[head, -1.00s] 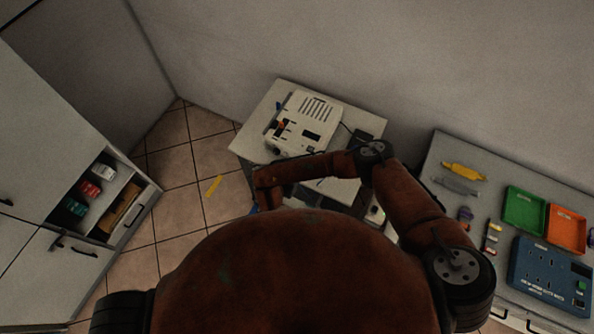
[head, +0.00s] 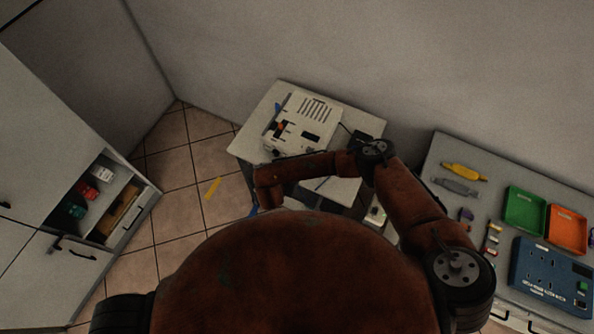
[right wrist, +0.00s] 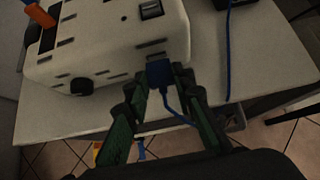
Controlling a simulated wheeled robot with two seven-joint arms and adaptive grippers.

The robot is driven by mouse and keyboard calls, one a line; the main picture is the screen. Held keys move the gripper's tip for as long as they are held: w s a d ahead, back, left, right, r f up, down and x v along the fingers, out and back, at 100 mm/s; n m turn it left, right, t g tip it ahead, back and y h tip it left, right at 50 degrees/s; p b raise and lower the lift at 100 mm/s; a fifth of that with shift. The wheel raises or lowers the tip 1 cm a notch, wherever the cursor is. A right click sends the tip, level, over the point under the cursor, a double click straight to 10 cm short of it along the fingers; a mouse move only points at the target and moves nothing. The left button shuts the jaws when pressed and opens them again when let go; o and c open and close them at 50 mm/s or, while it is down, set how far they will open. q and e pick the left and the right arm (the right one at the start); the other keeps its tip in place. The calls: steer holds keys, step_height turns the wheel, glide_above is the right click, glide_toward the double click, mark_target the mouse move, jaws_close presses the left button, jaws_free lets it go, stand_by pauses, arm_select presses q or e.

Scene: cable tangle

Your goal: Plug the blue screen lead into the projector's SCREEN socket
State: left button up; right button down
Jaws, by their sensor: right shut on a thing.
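The white projector (head: 304,122) stands on a small table. Its near corner and side fill the upper left of the right wrist view (right wrist: 110,40). My right gripper (right wrist: 168,88) is shut on the blue plug (right wrist: 166,74) of the blue lead. The plug is up against the projector's side, by a small dark slot; I cannot tell whether it is inserted. The lead (right wrist: 177,118) trails from the plug between the fingers. In the head view the right gripper is hidden behind my own arm and body. My left gripper is not in view.
The white table (right wrist: 75,112) has bare surface around the projector. Another blue cable (right wrist: 229,50) lies on it, and a dark box (head: 357,142) sits behind. An orange plug (right wrist: 40,16) stands at the projector's far end. A grey bench (head: 440,155) with trays is on the right.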

steer(key=shift+w+d+b, duration=0.3)
steer(key=shift+w+d, duration=0.05)
steer(key=shift+w, duration=0.15)
steer(key=c, duration=1.6)
jaws_free()
steer(key=shift+s+a+r, duration=0.15)
steer(key=v, duration=1.1)
steer(key=shift+s+a+r, duration=0.1)
steer(key=shift+s+r, duration=0.1)
